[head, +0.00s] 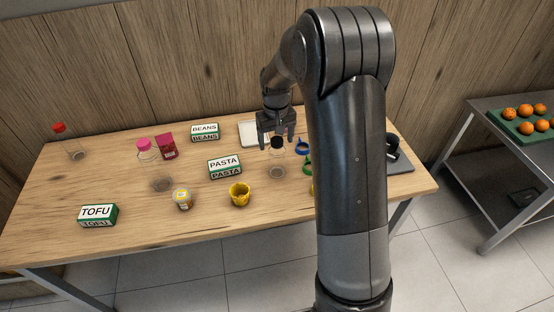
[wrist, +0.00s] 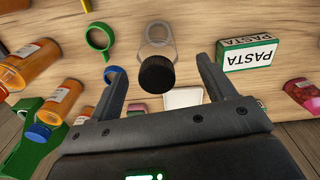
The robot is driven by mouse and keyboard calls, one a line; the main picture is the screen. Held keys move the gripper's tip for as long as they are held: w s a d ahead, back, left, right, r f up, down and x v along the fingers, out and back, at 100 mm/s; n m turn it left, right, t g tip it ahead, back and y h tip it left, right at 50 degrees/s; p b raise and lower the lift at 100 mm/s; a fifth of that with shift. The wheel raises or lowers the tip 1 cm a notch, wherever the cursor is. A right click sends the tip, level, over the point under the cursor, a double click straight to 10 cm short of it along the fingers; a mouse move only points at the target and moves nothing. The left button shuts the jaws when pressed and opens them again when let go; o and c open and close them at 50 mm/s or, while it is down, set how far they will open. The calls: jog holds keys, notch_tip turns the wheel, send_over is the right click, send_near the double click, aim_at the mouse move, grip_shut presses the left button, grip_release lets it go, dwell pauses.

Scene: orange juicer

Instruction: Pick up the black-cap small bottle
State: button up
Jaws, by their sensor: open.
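The black-cap small bottle is a clear bottle with a black cap (head: 277,142), upright on the wooden table beside the PASTA box. In the wrist view its black cap (wrist: 157,75) lies between and just beyond the two fingers, with the clear body behind it. My gripper (head: 276,136) is open and empty, right by the cap, with its fingers spread to either side; it also shows in the wrist view (wrist: 163,85). I cannot tell from the head view whether a finger touches the cap. Nothing hides the cap in the wrist view.
The PASTA box (head: 225,167) stands left of the bottle, with a yellow cup (head: 240,194) in front. A blue ring (head: 302,146) is close on the right. Orange pill bottles (wrist: 30,64) show in the wrist view. The table's front left has free room.

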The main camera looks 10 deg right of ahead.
aim_at(277, 150)
jog(key=f, duration=0.5)
jog(key=shift+w+d+f, duration=0.1)
jog(key=shift+d+f, duration=0.1)
jog(key=shift+f, duration=0.15)
jog(key=shift+c, duration=0.2)
jog(key=c, duration=1)
